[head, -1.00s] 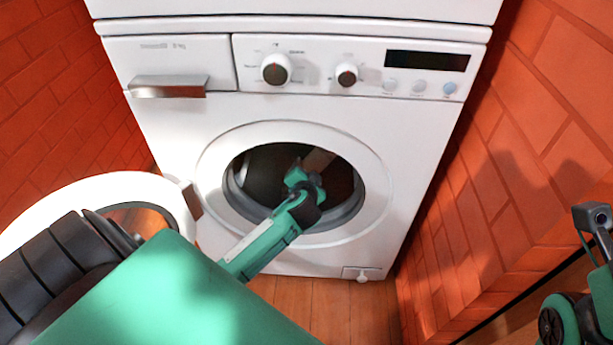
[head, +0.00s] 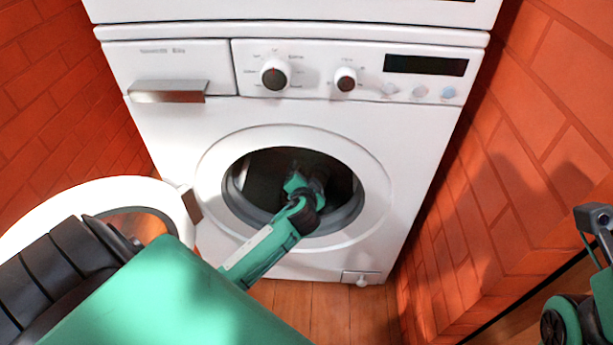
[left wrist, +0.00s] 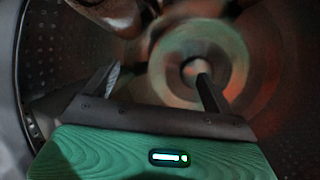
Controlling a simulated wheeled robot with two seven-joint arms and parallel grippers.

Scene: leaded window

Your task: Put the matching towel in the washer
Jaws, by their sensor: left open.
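The white washer (head: 300,110) stands ahead with its round door (head: 60,205) swung open to the left. My left arm reaches through the door opening, and my left gripper (head: 306,182) is inside the dark drum. In the left wrist view, its two dark fingers (left wrist: 159,71) stand wide apart with nothing between them. A brownish, folded-looking shape (left wrist: 110,14) lies at the upper left of the drum, beyond the fingers; I cannot tell whether it is a towel. No towel shows clearly in any view. Part of my right arm shows at the right edge of the head view.
The drum's perforated wall (left wrist: 45,70) surrounds the left gripper closely, with the round drum back (left wrist: 195,65) ahead. Red brick walls (head: 530,170) close in on both sides. A wooden floor (head: 340,305) shows below the washer.

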